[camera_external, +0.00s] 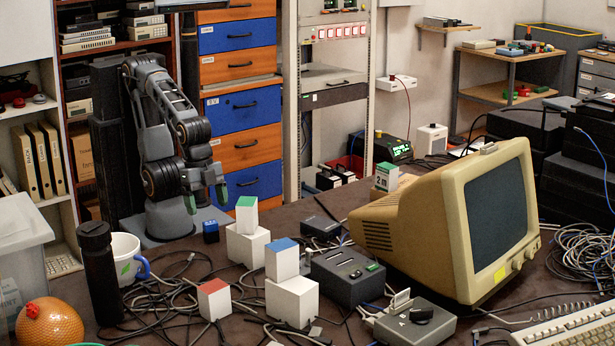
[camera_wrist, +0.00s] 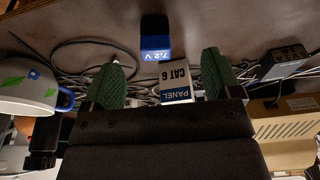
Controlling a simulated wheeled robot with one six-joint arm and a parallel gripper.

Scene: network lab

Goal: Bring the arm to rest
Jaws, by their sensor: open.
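My gripper (camera_external: 206,198) hangs from my folded arm at the left of the desk, in the external view. Its two green-padded fingers stand wide apart in the wrist view (camera_wrist: 162,72), with nothing clamped between them. A small blue block (camera_external: 210,232) sits on the desk below the gripper. In the wrist view the blue block (camera_wrist: 155,46), marked 7.2 V, lies beyond the fingertips. A white block with a blue CAT 6 PANEL label (camera_wrist: 175,85) shows in the gap between the fingers, apparently lower down.
White blocks with a green top (camera_external: 247,217), a blue top (camera_external: 282,262) and a red top (camera_external: 214,300) stand right of my arm. A mug (camera_external: 127,260), a black bottle (camera_external: 99,270), loose cables and a beige monitor (camera_external: 440,225) crowd the desk. Drawers (camera_external: 240,115) stand behind.

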